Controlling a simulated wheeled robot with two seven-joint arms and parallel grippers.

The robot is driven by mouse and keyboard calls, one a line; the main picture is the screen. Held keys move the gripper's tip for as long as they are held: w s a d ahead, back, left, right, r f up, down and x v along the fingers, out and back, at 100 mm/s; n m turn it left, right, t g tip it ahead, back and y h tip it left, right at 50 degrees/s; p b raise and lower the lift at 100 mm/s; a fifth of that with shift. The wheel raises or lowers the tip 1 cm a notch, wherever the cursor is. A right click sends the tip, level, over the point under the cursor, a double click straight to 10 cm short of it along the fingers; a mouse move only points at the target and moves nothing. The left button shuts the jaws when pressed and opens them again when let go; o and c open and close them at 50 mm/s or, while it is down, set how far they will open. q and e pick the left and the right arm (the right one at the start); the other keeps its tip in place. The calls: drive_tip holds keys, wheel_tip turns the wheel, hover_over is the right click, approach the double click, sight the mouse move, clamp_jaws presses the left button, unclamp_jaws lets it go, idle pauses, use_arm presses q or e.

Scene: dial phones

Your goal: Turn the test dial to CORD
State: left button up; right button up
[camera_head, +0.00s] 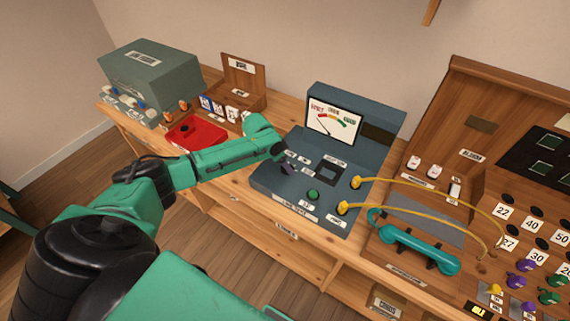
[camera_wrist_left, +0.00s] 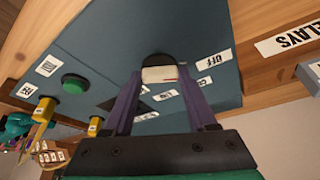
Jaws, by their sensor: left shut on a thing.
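The test dial (camera_wrist_left: 160,74) is a dark round knob with a pale bar across it, on the blue-grey tester (camera_head: 345,100). Small white labels fan around it; the one reading OFF (camera_wrist_left: 207,62) is at its right in the left wrist view. My left gripper (camera_head: 287,168) is shut on the dial, one finger on each side. The left wrist view also shows my left gripper (camera_wrist_left: 160,80) there. In the head view the gripper hides most of the dial. The meter (camera_head: 333,121) has its needle toward the left. My right gripper is not in view.
A green button (camera_head: 313,195) and two yellow plugs (camera_head: 356,182) with cords sit right of the dial on the tester. A teal handset (camera_head: 418,248) lies further right. A red tray (camera_head: 196,132) and grey-green box (camera_head: 150,75) stand to the left.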

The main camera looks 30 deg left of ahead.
use_arm(q)
drive_tip(key=m+b, duration=0.1)
drive_tip(key=m+h+b, duration=0.1)
drive_tip(key=m, duration=0.1)
drive_tip(key=shift+w+a+f+m+g, duration=0.1)
drive_tip(key=shift+w+f+m+g, duration=0.1)
drive_tip(key=shift+m+g, duration=0.15)
drive_tip(key=m+g+b, duration=0.1)
drive_tip(key=m+b, duration=0.1)
drive_tip(key=b, duration=0.1)
drive_tip(key=shift+m+h, duration=0.35)
drive_tip(key=shift+h, duration=0.05)
drive_tip(key=shift+w+a+r+m+g+b, duration=0.15)
drive_tip(key=shift+m+g+b, duration=0.2)
drive_tip(key=shift+m+b, duration=0.4)
drive_tip(key=o, duration=1.4)
drive_tip(key=shift+c, duration=0.2)
drive_tip(key=b+v, duration=0.2)
drive_tip(key=v, duration=1.2)
drive_tip(key=shift+a+r, duration=0.2)
drive_tip(key=shift+r, duration=0.05)
